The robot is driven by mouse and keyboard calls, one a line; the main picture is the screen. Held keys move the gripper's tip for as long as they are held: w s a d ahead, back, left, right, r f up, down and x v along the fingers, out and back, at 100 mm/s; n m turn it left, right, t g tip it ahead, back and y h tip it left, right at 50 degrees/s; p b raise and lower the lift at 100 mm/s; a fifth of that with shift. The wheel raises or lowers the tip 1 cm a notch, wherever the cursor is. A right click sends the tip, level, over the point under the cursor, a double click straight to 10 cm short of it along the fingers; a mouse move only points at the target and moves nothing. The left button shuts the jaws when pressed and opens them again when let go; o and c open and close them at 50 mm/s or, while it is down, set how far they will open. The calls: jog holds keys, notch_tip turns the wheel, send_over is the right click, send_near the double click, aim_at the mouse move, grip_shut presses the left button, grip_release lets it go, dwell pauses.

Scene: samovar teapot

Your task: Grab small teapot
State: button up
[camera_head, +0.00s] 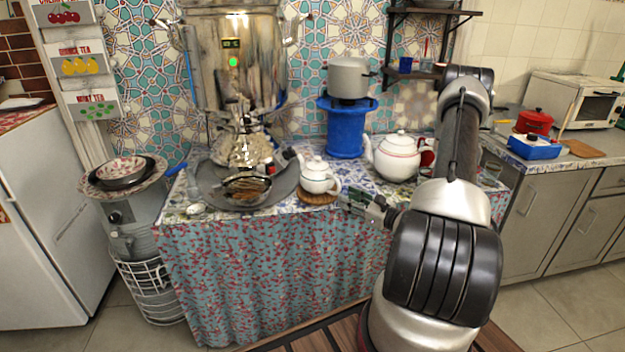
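The small white teapot (317,177) stands upright on a round brown mat (318,198) near the front edge of the patterned table. Its spout points left and its handle is on the right. My gripper (346,200) is just right of the teapot, close to its handle, at about table height. The fingers are small and partly seen against the cloth, so I cannot tell whether they are open or shut, or whether they touch the handle. A larger white teapot (396,157) with a red band stands behind and to the right.
A big metal samovar (235,60) stands on a round tray (212,190) left of the small teapot. A blue stand (343,130) with a grey pot (348,78) is behind it. A red mug (427,157) is near the large teapot. The table cloth (270,270) hangs in front.

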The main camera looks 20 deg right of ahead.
aim_at(337, 192)
jog(key=x, duration=0.5)
jog(key=shift+w+f, duration=0.2)
jog(key=shift+w, duration=0.15)
jog(key=shift+c, duration=0.3)
grip_shut()
